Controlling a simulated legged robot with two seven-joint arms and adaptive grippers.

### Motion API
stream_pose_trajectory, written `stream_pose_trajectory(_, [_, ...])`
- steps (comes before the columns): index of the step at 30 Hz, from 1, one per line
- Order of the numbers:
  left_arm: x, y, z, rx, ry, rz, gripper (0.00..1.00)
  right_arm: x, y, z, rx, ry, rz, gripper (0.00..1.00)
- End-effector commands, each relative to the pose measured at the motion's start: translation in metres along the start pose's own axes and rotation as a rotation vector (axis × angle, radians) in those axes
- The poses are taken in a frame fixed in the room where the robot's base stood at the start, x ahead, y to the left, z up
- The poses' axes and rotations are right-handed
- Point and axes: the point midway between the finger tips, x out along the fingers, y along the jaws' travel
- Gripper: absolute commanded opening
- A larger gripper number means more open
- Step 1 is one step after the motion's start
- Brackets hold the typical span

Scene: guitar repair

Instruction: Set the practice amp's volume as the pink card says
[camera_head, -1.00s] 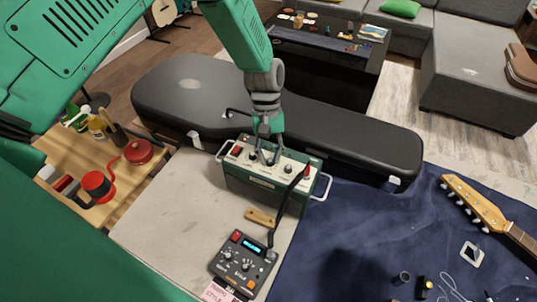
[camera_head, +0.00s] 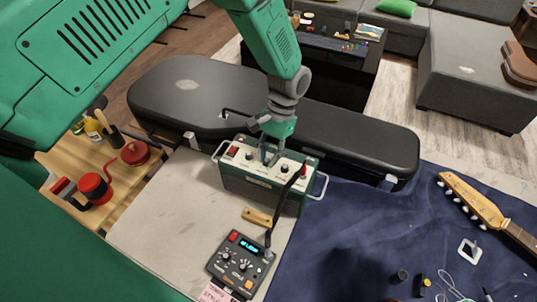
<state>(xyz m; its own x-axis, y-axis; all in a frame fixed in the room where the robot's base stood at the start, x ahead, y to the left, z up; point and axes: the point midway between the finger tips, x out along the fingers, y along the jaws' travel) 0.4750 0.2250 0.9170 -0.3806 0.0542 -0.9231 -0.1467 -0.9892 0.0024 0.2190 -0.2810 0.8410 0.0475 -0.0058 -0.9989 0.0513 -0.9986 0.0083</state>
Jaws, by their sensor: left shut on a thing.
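The practice amp (camera_head: 258,189) is a green box with a pale top panel, side handles, knobs and red parts, in the middle of the head view. My left gripper (camera_head: 268,160) points down at this panel, its fingers shut around a middle knob, which they mostly hide. A dark knob (camera_head: 249,156) shows to the left of the fingers and another knob (camera_head: 285,168) to the right. The knob markings are too small to read. The pink card (camera_head: 214,293) lies at the bottom edge, partly cut off, its writing unreadable. My right gripper is out of view.
A grey pedal (camera_head: 241,262) with a lit display stands in front of the amp, joined by a black cable (camera_head: 270,226). A black guitar case (camera_head: 345,145) lies behind. A wooden piece (camera_head: 256,217) lies between. A guitar neck (camera_head: 472,200) rests on the blue cloth (camera_head: 370,235).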

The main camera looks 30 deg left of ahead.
Motion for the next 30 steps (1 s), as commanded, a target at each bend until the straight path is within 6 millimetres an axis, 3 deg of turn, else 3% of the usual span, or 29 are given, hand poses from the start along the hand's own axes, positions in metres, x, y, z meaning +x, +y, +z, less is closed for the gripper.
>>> stream_pose_trajectory(20, [0.0002,-0.0004,0.0017,0.053,-0.005,-0.023,0.00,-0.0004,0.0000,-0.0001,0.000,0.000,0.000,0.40])
stream_pose_trajectory(21, [0.0001,-0.0004,0.0018,0.053,-0.005,-0.023,0.27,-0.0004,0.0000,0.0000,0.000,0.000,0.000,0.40])
stream_pose_trajectory(22, [0.0001,-0.0004,0.0017,0.053,-0.005,-0.023,0.37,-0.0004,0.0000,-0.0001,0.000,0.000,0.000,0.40])
stream_pose_trajectory(30, [0.0001,-0.0008,0.0000,0.053,-0.003,-0.023,0.37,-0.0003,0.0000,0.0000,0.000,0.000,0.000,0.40])
